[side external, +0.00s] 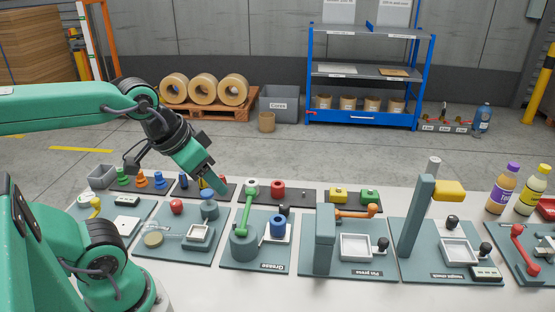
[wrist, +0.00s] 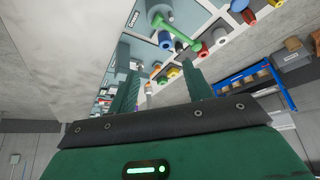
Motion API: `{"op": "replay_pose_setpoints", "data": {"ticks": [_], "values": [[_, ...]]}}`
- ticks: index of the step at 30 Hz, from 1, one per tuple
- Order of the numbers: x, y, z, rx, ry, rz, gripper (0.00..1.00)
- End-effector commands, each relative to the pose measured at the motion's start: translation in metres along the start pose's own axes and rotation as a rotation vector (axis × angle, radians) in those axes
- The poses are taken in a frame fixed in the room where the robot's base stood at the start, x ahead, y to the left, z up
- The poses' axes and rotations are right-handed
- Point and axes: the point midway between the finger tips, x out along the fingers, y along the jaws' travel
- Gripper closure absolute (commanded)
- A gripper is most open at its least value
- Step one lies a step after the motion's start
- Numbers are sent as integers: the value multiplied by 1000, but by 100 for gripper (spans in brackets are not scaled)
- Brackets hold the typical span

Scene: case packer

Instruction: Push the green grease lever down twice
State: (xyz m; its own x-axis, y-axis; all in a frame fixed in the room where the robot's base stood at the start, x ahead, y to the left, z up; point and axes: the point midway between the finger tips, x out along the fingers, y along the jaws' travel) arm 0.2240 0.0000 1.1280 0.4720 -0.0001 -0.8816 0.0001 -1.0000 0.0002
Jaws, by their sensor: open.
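The green grease lever (side external: 244,212) stands raised, nearly upright, from a grey-green cylinder on the Grease board (side external: 265,261). A blue ring-shaped part (side external: 278,228) sits to its right. In the wrist view, the lever (wrist: 178,31) shows at the top, beyond my fingertips. My gripper (side external: 221,189) points down and to the right, just left of the lever's upper end in the side view. It looks apart from the lever, though the depth gap is hard to tell. In the wrist view, my gripper (wrist: 161,67) has its two fingers spread with nothing between them.
A board with a red knob (side external: 176,207) and a blue-grey cylinder (side external: 209,206) lies left of the Grease board. The Pin press (side external: 325,238) stands to its right. Behind are dark trays with colored parts, including a red one (side external: 278,188). The table's front strip is clear.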

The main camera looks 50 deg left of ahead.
Motion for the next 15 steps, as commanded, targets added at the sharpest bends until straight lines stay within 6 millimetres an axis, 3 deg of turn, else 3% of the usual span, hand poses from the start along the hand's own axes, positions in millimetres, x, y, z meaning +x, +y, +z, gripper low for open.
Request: {"op": "replay_pose_setpoints", "data": {"ticks": [1, 7, 15], "values": [[0, 0, 0, 0, 0, 0, 59], [0, 0, 0, 0, 0, 0, 99], [0, 0, 0, 0, 0, 0, 100]]}}
